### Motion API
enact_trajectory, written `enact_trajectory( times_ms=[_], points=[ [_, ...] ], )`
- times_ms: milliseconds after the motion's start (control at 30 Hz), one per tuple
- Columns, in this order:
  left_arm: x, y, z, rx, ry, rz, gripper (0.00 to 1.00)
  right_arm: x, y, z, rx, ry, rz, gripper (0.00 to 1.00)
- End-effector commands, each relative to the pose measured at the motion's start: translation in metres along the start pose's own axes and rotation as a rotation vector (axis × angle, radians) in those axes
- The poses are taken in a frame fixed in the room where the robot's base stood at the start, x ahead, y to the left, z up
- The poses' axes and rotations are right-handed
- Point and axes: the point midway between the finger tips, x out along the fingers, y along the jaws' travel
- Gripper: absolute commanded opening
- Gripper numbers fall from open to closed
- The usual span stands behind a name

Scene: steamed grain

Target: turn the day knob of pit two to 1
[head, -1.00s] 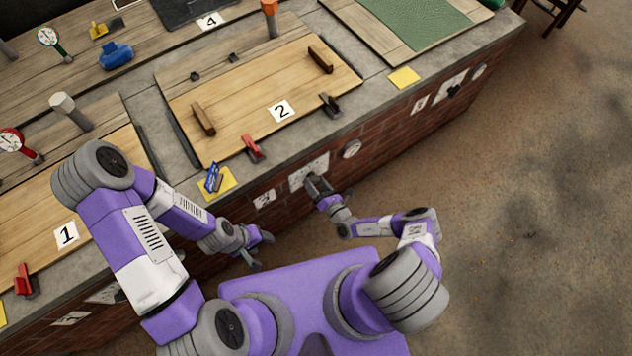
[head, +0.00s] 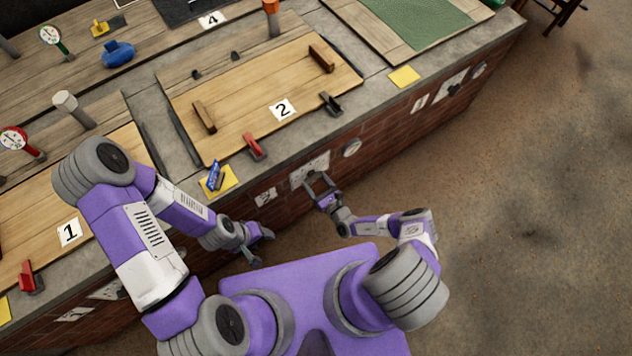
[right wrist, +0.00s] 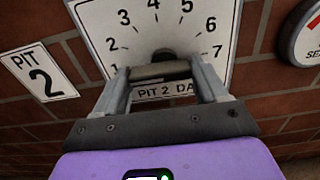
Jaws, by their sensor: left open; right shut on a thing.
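The white day dial plate of pit two (right wrist: 95,22), labelled "PIT 2 DA…", shows numbers 1 to 7 in the right wrist view. In the head view the plate (head: 312,166) is on the brick front below the lid marked 2. My right gripper (head: 320,180) is at this plate. In the right wrist view it is shut on the dark day knob (right wrist: 160,70), a finger at each side. The fingers hide parts of the plate, and I cannot tell which number the knob points to. My left gripper (head: 262,250) is open and empty, away from the dial.
A "PIT 2" sign (right wrist: 38,77) is left of the dial and a round gauge (right wrist: 308,40) is right of it. The lid marked 2 (head: 245,110), a red clamp (head: 254,146) and a black clamp (head: 330,103) are on the counter above. The floor at right is free.

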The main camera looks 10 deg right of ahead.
Motion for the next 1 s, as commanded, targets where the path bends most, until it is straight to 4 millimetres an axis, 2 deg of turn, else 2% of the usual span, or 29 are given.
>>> enact_trajectory(
  times_ms=[533, 567, 700, 1000],
  points=[
    [0.0000, 0.0000, 0.0000, 0.000, 0.000, 0.000, 0.58, 0.0000, -0.0012, 0.0007, -0.027, -0.003, -0.002, 0.42],
    [0.0000, 0.0000, 0.0000, 0.000, 0.000, 0.000, 0.58, 0.0000, -0.0012, 0.0007, -0.027, -0.003, -0.002, 0.77],
    [0.0000, 0.0000, 0.0000, 0.000, 0.000, 0.000, 0.58, 0.0000, -0.0009, 0.0004, -0.025, -0.002, -0.001, 0.98],
    [-0.0006, 0.0002, 0.0000, 0.000, 0.000, 0.000, 0.58, -0.0018, -0.0003, 0.0003, -0.022, -0.001, -0.001, 0.98]
  ],
)
